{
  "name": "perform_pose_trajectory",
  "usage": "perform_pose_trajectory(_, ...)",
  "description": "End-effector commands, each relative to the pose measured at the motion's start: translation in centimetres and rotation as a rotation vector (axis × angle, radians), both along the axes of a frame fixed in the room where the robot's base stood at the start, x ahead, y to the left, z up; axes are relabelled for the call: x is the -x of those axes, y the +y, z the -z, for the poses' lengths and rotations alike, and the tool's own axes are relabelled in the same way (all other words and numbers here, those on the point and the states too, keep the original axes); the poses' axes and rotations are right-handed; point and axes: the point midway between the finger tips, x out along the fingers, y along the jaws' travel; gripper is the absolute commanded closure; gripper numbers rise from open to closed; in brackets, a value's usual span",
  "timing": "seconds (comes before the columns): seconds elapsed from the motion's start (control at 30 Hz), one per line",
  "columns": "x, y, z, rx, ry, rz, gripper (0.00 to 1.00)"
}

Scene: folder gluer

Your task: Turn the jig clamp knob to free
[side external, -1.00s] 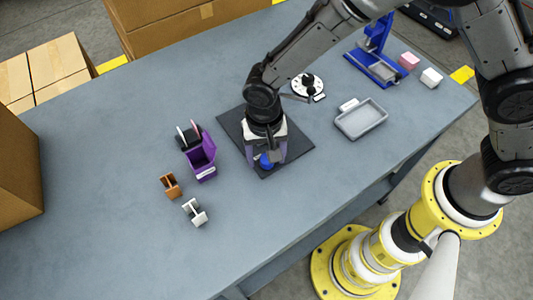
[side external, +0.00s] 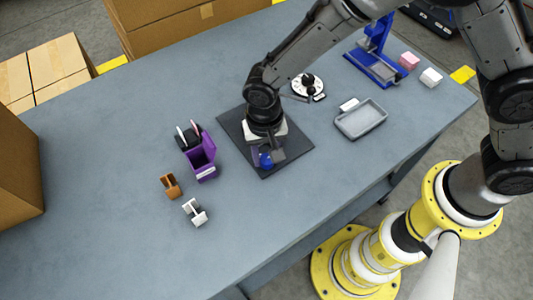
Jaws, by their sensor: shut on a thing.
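The blue knob (side external: 265,161), which I take to be the jig clamp knob, shows in the side external view near the front of a dark square plate (side external: 294,147). My gripper (side external: 265,157) points down over the plate, with its fingers shut on the blue knob. The fingers and wrist hide much of the knob and the middle of the plate. Any marks around the knob cannot be read.
A white disc with a black knob (side external: 308,85) and a grey tray (side external: 361,119) lie to the right. A purple box (side external: 201,157), an orange part (side external: 171,186) and a white part (side external: 195,212) lie to the left. The front left table is clear.

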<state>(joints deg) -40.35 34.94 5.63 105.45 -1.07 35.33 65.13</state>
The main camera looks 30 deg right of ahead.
Motion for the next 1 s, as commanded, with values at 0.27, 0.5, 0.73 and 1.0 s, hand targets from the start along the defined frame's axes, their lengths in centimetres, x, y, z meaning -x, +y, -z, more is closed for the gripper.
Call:
perform_pose_trajectory(0.27, -0.04, 0.04, -0.08, 0.001, -0.002, -0.189, 1.0)
perform_pose_trajectory(0.5, -0.04, 0.04, -0.08, 0.001, -0.003, -0.415, 1.0)
perform_pose_trajectory(0.73, -0.03, 0.04, -0.09, 0.001, -0.003, -0.633, 1.0)
perform_pose_trajectory(1.0, -0.02, 0.04, -0.09, 0.001, -0.003, -0.889, 1.0)
